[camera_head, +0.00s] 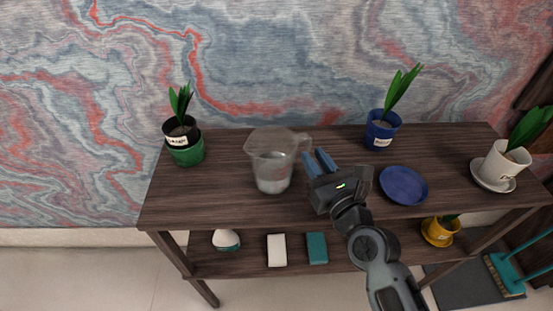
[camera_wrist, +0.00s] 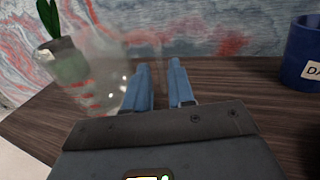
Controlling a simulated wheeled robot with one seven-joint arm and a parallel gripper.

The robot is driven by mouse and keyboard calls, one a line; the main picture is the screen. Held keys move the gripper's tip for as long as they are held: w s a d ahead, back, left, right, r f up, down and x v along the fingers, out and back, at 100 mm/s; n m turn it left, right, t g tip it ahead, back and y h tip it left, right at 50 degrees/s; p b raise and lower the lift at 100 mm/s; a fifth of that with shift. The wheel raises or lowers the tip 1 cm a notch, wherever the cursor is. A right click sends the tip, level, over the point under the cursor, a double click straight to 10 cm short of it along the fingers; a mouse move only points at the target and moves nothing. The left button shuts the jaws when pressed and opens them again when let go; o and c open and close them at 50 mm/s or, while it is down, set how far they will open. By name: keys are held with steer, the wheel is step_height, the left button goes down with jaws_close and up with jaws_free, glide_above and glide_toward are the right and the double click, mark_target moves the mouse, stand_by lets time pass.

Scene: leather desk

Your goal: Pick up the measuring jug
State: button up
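The measuring jug (camera_head: 272,165) is clear and stands upright on the dark wooden shelf top, left of the middle, with its handle to the right. In the wrist view the jug (camera_wrist: 95,85) is see-through and blurred, with red marks, just left of the fingers. My gripper (camera_head: 319,162) is right of the jug, close to its handle. Its two blue fingers show in the wrist view (camera_wrist: 159,84) with a gap between them and no solid thing clearly held. I cannot tell whether the handle reaches between them.
A green pot with a plant (camera_head: 187,152) stands left of the jug. A blue pot (camera_head: 380,132) stands behind right of my gripper, and a blue plate (camera_head: 404,186) lies right of it. A white pot (camera_head: 505,162) is at the far right. The patterned wall (camera_head: 250,60) is behind.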

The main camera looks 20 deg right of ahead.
mark_target(310, 151)
steer(key=w, duration=0.4)
steer(key=shift+a+r, duration=0.1)
steer(key=shift+a, duration=0.05)
jaws_close()
stand_by(0.4)
